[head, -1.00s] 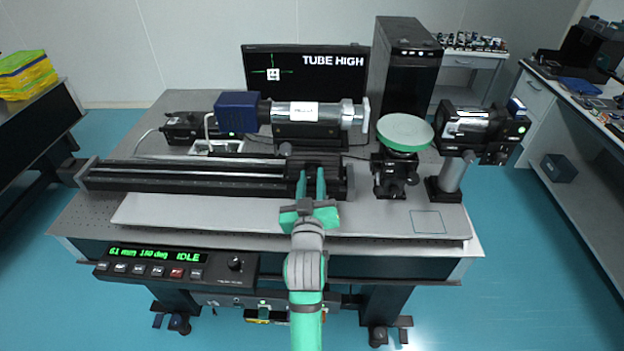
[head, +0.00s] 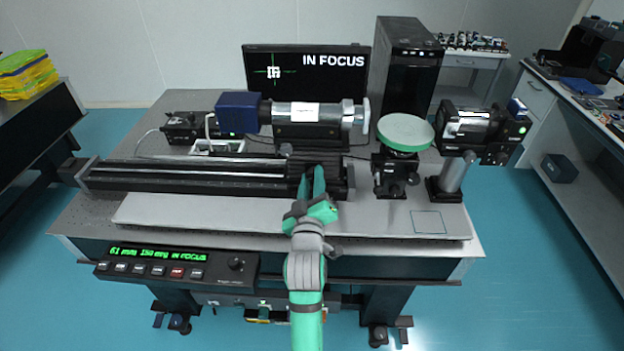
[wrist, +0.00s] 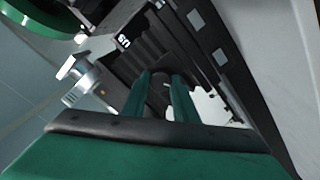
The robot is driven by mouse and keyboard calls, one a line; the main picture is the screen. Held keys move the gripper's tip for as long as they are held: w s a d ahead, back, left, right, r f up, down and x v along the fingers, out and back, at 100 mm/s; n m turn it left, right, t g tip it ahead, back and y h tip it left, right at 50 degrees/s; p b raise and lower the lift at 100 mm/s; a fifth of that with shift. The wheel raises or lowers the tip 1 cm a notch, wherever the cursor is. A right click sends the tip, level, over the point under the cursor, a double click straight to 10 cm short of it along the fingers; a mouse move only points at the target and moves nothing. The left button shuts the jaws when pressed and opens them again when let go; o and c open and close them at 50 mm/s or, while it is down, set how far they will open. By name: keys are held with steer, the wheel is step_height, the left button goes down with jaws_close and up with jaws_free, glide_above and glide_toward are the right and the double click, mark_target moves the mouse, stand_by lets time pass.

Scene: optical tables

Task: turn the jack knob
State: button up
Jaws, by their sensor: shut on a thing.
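In the wrist view, the fingertips (wrist: 161,78) close around the dark knob (wrist: 159,93) below the ribbed black body. The gripper is rolled to one side. The monitor (head: 300,85) reads "IN FOCUS" with the target mark near the green cross.
A long black rail (head: 185,177) runs left of the gripper. A green disc on a mount (head: 403,133) and a camera on a post (head: 478,130) stand at the right. The pale front plate (head: 375,222) is mostly clear.

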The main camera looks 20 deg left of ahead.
steer(key=o, duration=1.1)
steer(key=shift+c, duration=0.2)
steer(key=shift+s, duration=0.1)
steer(key=v, duration=1)
steer(key=shift+s, duration=0.35)
